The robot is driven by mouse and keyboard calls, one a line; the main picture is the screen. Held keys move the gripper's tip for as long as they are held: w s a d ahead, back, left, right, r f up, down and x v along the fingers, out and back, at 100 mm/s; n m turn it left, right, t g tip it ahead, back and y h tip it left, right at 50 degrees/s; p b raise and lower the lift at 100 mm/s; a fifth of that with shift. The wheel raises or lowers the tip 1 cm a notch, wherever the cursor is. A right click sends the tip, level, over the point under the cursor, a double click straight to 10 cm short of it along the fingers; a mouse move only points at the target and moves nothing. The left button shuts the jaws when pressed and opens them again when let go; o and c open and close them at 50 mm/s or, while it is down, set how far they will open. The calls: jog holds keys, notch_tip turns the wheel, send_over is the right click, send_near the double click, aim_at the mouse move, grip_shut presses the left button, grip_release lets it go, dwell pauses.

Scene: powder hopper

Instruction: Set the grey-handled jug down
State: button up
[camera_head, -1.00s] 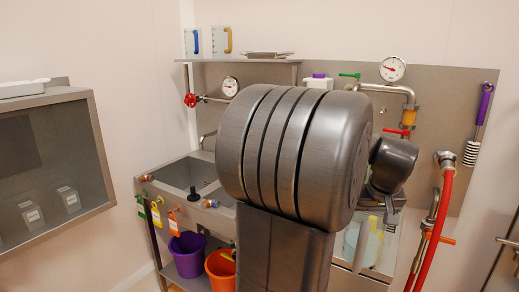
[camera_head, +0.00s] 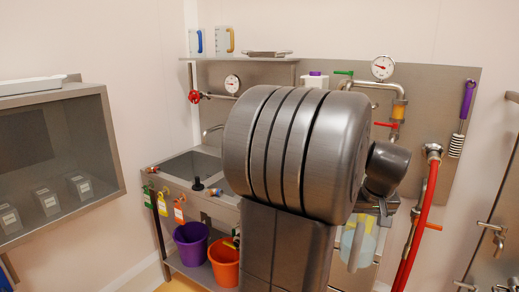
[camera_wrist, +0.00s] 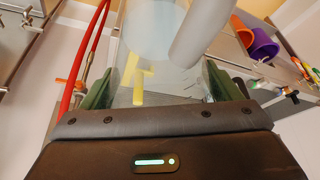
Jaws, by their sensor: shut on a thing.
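The grey-handled jug (camera_wrist: 150,38) is a clear, pale-bluish vessel that fills the middle of the wrist view. Its thick grey handle (camera_wrist: 203,28) faces the camera. My gripper (camera_wrist: 162,88) is shut on it, with one green finger on each side of its wall. In the head view the jug (camera_head: 349,246) shows only in part, low beside my arm, held in the air in front of the steel bench. My arm hides part of it and most of the gripper there. Something yellow shows at or through the clear wall; I cannot tell which.
Two other jugs (camera_head: 225,40) stand on the upper shelf (camera_head: 218,59). The sink bench (camera_head: 190,166) has purple (camera_head: 190,245) and orange (camera_head: 223,265) buckets below. A red hose (camera_head: 409,245) hangs at right. A glass-fronted cabinet (camera_head: 60,160) stands at left; its top (camera_head: 85,89) has bare room.

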jog(key=w+a+f, duration=0.9)
jog(key=a+f, duration=0.2)
jog(key=f, duration=0.3)
jog(key=w+a+f, duration=0.1)
jog(key=a+f, duration=0.5)
jog(key=a, duration=0.2)
jog(key=w+a+f+n, duration=0.1)
jog(key=w+a+f, duration=0.1)
jog(key=a+f, duration=0.3)
jog(key=a, duration=0.3)
jog(key=shift+f, duration=0.35)
jog(key=shift+s, duration=0.1)
